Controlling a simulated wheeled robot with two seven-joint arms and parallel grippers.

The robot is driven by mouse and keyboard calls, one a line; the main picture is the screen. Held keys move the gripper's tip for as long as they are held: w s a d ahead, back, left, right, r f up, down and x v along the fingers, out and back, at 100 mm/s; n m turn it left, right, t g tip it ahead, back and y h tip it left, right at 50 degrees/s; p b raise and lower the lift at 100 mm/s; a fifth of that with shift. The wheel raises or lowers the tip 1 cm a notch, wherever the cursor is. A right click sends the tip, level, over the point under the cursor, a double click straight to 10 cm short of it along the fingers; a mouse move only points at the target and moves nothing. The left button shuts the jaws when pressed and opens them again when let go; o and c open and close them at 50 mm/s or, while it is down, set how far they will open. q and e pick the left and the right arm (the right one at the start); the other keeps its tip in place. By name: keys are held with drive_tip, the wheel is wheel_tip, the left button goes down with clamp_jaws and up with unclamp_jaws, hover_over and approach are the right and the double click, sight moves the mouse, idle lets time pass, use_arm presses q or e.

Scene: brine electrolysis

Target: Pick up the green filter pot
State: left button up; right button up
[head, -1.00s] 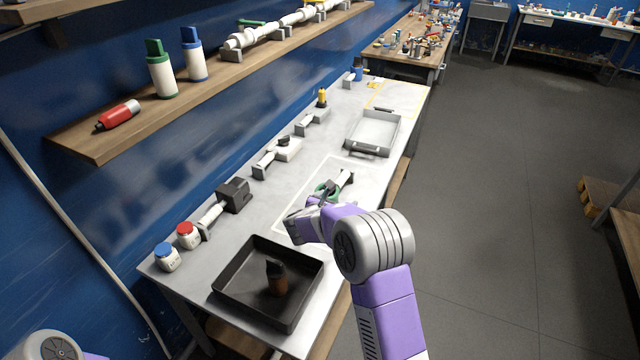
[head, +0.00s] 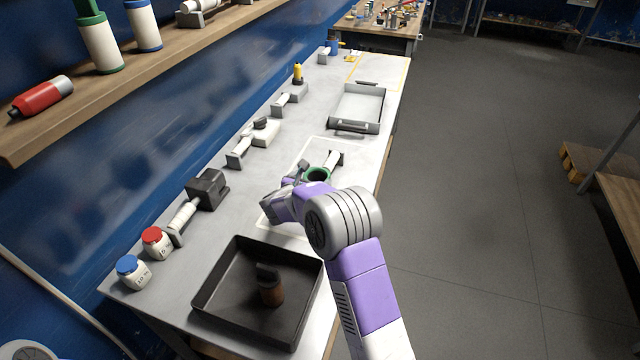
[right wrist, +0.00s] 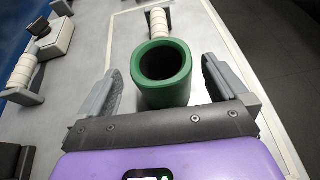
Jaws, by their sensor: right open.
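The green filter pot (head: 318,173) stands upright on the grey bench, partly hidden behind my right wrist in the head view. In the right wrist view the pot (right wrist: 164,98) shows its thick green rim and dark hollow. My right gripper (right wrist: 160,68) is open, with one finger to the left of the pot and one to the right. Gaps show between the fingers and the pot's wall. In the head view the right gripper (head: 302,176) is low over the bench beside the pot. My left gripper is out of view.
A white cylinder (right wrist: 160,22) lies just beyond the pot. A black tray (head: 220,318) holding a brown bottle (head: 271,291) is at the near end. A grey tray (head: 357,127) stands farther along. Several holders line the wall side.

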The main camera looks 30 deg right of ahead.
sight(320, 174)
drive_tip(key=x, duration=0.2)
drive_tip(key=f+x, duration=0.1)
drive_tip(key=x, duration=0.2)
drive_tip(key=shift+s+a+b, duration=0.2)
drive_tip(key=shift+b, duration=0.2)
drive_tip(key=shift+w+d+f, duration=0.15)
drive_tip(key=shift+w+d, duration=0.1)
drive_tip(key=shift+d, duration=0.1)
drive_tip(key=c, duration=0.9)
drive_tip(key=shift+c, duration=0.4)
